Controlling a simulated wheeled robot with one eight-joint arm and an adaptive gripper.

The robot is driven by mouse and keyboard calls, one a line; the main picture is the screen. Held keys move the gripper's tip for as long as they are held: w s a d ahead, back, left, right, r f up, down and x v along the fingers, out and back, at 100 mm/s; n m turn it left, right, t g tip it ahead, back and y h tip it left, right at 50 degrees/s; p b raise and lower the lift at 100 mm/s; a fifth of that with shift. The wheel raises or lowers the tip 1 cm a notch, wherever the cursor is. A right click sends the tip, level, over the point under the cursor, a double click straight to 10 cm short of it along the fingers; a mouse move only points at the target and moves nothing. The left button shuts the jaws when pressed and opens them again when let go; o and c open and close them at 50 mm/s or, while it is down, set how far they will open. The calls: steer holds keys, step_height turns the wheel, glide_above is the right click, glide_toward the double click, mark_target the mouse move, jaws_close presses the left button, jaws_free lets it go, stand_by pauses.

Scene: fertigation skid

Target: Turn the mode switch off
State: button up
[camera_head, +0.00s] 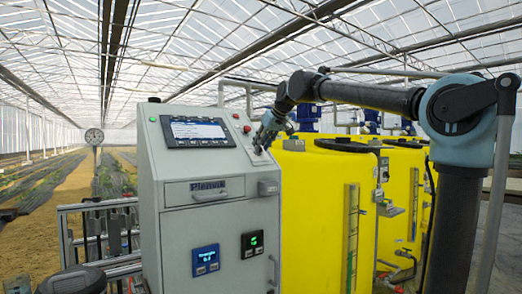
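The control cabinet (213,262) is grey, with a sloped upper panel. My gripper (259,148) reaches in from the right and has its tip at the right side of that panel, below a red button (247,129). A mode switch cannot be made out clearly; the fingers cover the spot under the red button, and any switch there is hidden or too small to read. I cannot tell whether the fingers touch anything or how far apart they are.
A display (198,132) is on the panel, with a drawer-like handle (204,189) below. Blue (206,259) and green-lit (252,244) meters are on the front. Yellow tanks (315,225) stand close on the right, under my arm. Metal racks (98,235) stand left.

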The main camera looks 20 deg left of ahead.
steer(key=shift+x, duration=1.2)
steer(key=shift+c, duration=0.6)
jaws_close()
steer(key=shift+n, duration=0.4)
steer(key=n, duration=0.3)
steer(key=shift+s+n, duration=0.15)
steer(key=shift+n, duration=0.25)
steer(key=shift+s+a+n, duration=0.1)
steer(key=shift+s+n, duration=0.05)
steer(key=shift+n, duration=2.15)
